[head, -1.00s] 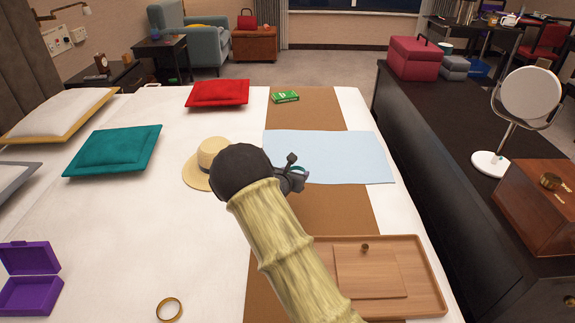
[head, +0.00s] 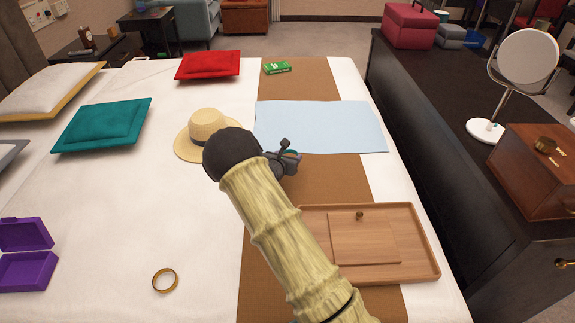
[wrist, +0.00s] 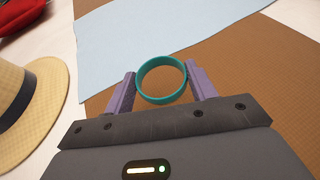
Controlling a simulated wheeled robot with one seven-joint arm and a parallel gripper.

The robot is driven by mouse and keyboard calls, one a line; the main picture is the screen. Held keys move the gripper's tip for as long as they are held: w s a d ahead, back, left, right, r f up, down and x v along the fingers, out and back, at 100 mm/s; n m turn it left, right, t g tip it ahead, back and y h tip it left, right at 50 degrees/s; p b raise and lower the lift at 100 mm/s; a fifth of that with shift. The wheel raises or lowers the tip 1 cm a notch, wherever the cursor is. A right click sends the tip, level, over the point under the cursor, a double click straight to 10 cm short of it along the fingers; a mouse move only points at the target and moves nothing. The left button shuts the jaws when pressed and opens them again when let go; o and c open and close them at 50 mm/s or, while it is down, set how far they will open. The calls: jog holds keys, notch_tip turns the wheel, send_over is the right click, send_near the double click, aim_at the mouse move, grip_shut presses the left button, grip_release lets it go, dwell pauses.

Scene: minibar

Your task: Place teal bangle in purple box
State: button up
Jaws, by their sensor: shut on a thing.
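The teal bangle (wrist: 140,93) is between the two purple fingers of my gripper (wrist: 161,84) in the wrist view, held above the brown runner. In the head view my gripper (head: 290,160) is over the runner, just below the light blue cloth, and the bangle is mostly hidden. The purple box (head: 27,271) stands open at the lower left of the bed, with its lid (head: 24,234) raised at the back. It looks empty. My gripper is well to the right of the box and farther back.
A gold bangle (head: 165,281) lies on the white bed between the box and the runner. A straw hat (head: 196,133) sits left of my gripper, with the light blue cloth (head: 325,125) behind. A wooden tray (head: 420,263) is at the right. White bedding between hat and box is clear.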

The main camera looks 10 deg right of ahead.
jog(key=shift+f, duration=0.1)
jog(key=shift+f+b, duration=0.5)
jog(key=shift+f, duration=1.25)
jog(key=shift+f, duration=0.2)
jog(key=o, duration=1)
jog(key=shift+r, duration=0.15)
